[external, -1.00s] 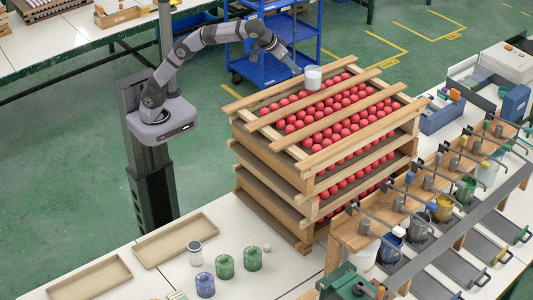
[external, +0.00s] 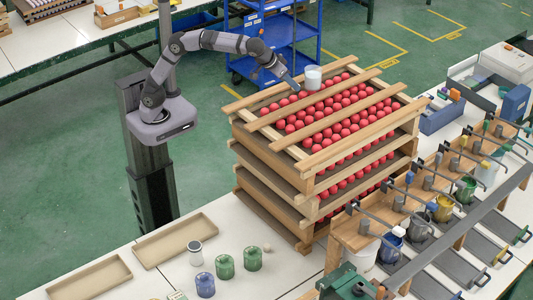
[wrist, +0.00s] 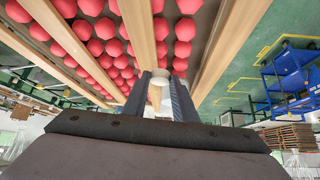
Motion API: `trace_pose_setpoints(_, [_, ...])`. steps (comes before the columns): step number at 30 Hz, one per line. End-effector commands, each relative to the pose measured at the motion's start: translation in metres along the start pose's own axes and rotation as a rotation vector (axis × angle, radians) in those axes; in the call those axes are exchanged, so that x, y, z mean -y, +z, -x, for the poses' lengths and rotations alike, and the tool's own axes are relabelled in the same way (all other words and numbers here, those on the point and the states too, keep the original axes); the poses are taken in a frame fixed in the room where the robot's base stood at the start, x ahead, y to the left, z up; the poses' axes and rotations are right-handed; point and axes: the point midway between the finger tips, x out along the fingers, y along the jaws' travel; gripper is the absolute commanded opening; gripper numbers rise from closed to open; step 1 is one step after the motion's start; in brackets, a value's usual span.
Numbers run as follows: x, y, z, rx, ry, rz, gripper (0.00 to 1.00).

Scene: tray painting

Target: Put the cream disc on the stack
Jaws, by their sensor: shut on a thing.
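In the wrist view a pale cream piece (wrist: 156,92) shows between my two fingers; I take it to be the cream disc, but its shape is largely hidden. My gripper (external: 298,89) is shut on it, at the back left edge of the top tray. The stack of wooden trays (external: 318,160) stands on the white table, with red balls in rows between slats.
Several raised wooden slats (external: 345,120) cross the top tray. Glass jars (external: 225,266), a small cream round piece (external: 267,247) and two shallow beige trays (external: 174,241) lie on the front table. A rack with paint pots (external: 444,208) runs along the right. A blue cart (external: 262,68) stands behind.

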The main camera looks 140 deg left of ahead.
Motion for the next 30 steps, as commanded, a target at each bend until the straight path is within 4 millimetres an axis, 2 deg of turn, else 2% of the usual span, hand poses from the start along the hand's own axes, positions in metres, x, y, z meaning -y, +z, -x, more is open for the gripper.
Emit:
trace_pose_setpoints(8, [0.0,0.004,-0.005,0.0,-0.001,0.001,0.05])
trace_pose_setpoints(19, [0.0,0.027,-0.034,0.0,-0.001,-0.001,0.05])
trace_pose_setpoints(30, [0.0,0.03,-0.037,0.0,0.0,0.0,0.05])
